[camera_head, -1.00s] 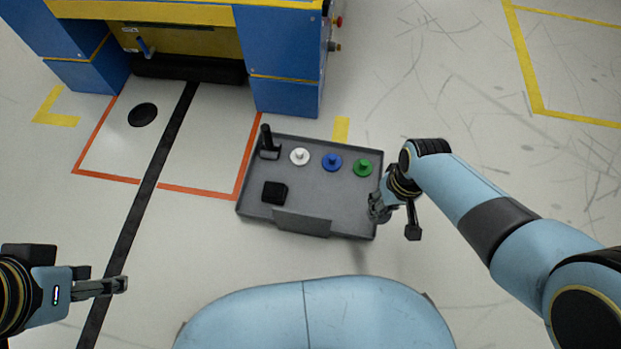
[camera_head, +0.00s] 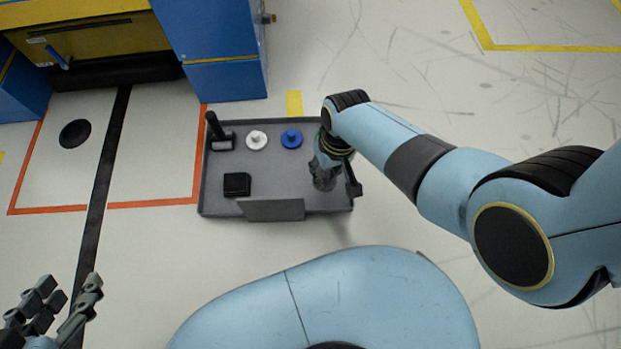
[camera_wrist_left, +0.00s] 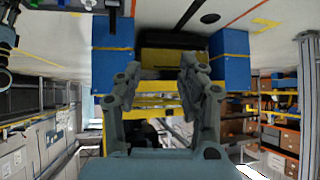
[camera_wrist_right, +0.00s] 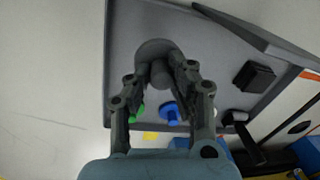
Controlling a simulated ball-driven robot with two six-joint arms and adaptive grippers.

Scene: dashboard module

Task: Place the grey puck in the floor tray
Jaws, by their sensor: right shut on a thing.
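The grey floor tray (camera_head: 275,172) lies on the floor in front of my base. My right gripper (camera_head: 323,182) is over the tray's right end. In the right wrist view its fingers (camera_wrist_right: 162,78) are shut on the knob of the round grey puck (camera_wrist_right: 154,47), with the tray floor (camera_wrist_right: 200,65) around it. I cannot tell whether the puck touches the tray floor. In the head view the puck does not stand out from the gripper. My left gripper (camera_head: 62,308) is at the lower left, away from the tray; its fingers (camera_wrist_left: 160,78) are apart and empty.
The tray holds a white puck (camera_head: 256,140), a blue puck (camera_head: 291,138), a green puck (camera_wrist_right: 137,109), a black block (camera_head: 237,184) and an upright black handle (camera_head: 215,128). A blue and yellow station (camera_head: 215,50) stands behind. A black disc (camera_head: 75,133) lies on the floor at left.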

